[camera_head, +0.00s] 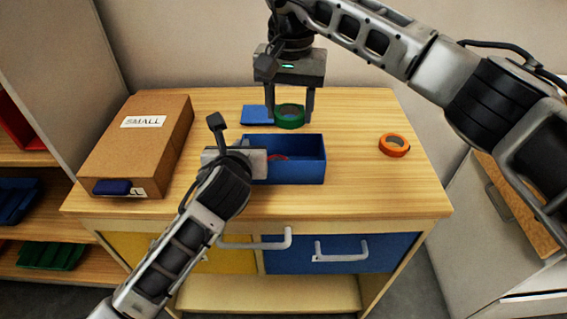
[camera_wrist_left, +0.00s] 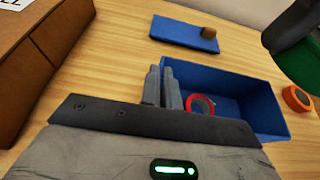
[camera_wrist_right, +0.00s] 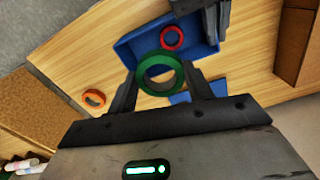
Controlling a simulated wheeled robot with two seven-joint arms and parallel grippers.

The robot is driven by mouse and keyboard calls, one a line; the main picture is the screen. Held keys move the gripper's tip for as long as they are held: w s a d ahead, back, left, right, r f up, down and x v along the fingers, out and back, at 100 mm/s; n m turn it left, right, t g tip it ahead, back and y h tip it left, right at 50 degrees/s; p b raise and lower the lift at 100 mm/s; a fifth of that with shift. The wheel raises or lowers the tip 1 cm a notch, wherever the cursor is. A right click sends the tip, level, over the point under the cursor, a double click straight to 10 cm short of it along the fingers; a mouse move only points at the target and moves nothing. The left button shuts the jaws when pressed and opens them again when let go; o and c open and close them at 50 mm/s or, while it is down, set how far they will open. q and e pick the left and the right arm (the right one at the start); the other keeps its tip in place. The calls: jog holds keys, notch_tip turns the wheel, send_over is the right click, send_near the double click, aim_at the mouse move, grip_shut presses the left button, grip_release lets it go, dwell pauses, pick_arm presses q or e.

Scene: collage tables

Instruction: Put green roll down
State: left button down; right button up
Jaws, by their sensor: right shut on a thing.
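The green roll (camera_head: 290,123) is between the fingers of my right gripper (camera_head: 290,113), which is shut on it. In the right wrist view the green roll (camera_wrist_right: 178,78) shows as a ring, its hole facing the camera. It is behind the blue box (camera_head: 300,172) in the head view. Whether it touches the table is unclear. My left gripper (camera_wrist_left: 164,84) has its fingers together, with nothing seen between them, at the left end of the blue box. A red roll (camera_wrist_left: 189,103) lies inside the box.
A blue lid (camera_head: 257,115) with a brown knob lies behind the box. An orange roll (camera_head: 394,145) lies on the wooden table (camera_head: 350,200) at right. A cardboard box (camera_head: 130,155) marked SMALL stands at left. The table's right part is mostly clear.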

send_near(289, 150)
jog(key=s+f, duration=0.2)
jog(key=f, duration=0.1)
jog(key=s+f, duration=0.2)
jog(key=shift+a+f, duration=0.1)
jog(key=shift+f, duration=0.1)
jog(key=shift+f, duration=0.3)
jog(key=shift+f, duration=0.25)
jog(key=o, duration=0.9)
jog(key=shift+o, duration=0.2)
notch_tip(289, 150, up, 13)
jog(key=shift+r, duration=0.1)
pick_arm(q)
jog(key=c, duration=1.6)
grip_release()
